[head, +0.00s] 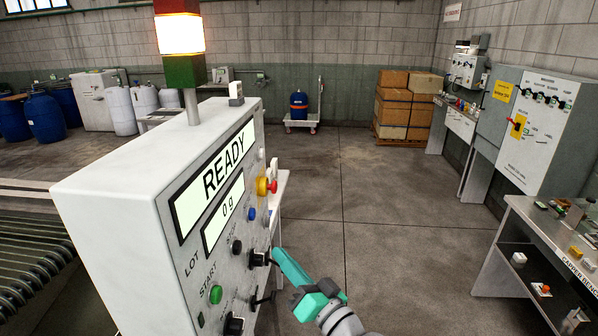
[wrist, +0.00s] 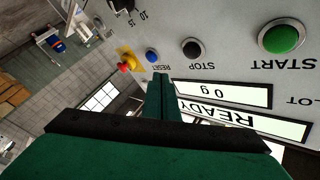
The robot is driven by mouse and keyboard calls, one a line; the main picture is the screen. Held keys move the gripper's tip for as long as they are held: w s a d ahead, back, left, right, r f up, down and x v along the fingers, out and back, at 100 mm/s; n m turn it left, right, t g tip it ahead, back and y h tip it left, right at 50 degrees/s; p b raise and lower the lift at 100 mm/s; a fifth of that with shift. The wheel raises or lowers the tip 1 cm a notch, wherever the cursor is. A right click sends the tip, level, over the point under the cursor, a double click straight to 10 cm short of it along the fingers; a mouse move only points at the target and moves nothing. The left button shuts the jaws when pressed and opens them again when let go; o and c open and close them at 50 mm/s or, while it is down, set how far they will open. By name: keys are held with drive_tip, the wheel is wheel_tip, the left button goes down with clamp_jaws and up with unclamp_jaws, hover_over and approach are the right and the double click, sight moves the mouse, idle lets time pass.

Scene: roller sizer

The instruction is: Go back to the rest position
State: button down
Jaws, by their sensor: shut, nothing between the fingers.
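My gripper (head: 279,256) is at the right side of the control panel in the head view, close to its black knobs. In the wrist view its green fingers (wrist: 161,92) are together and empty, in front of the panel face. The white control panel (head: 120,170) has an upper display (head: 214,178) reading READY and a lower one (head: 226,213) reading 0 g. A green START button (head: 216,294), a black STOP button (head: 237,247), a blue RESET button (head: 252,214) and a red emergency button (head: 271,187) on yellow are on it. I cannot tell whether my fingers touch the panel.
A signal tower (head: 181,35) with its amber section lit stands on the panel. Rollers (head: 30,260) lie at the left. A bench (head: 530,225) with small items and a grey cabinet (head: 545,130) stand at the right. The floor (head: 400,220) between is clear.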

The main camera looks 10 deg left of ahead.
drive_tip(key=s+d+f+m+t+h, duration=0.1)
drive_tip(key=s+d+f+m+h, duration=0.2)
drive_tip(key=f, duration=0.6)
drive_tip(key=s+d+f+m+h, duration=0.1)
drive_tip(key=s+d+f+h, duration=0.1)
drive_tip(key=s+f+h, duration=0.35)
drive_tip(key=s+d+f+m+t+h, duration=0.15)
drive_tip(key=s+f, duration=0.35)
drive_tip(key=f, duration=0.6)
drive_tip(key=s+d+f+n+h, duration=0.1)
drive_tip(key=s+n, duration=0.1)
drive_tip(key=s, duration=1.1)
drive_tip(key=s+d+f+n+g+h, duration=0.1)
drive_tip(key=s+d+n+h, duration=0.1)
drive_tip(key=s, duration=1.1)
drive_tip(key=shift+s+h, duration=0.3)
drive_tip(key=shift+s, duration=0.1)
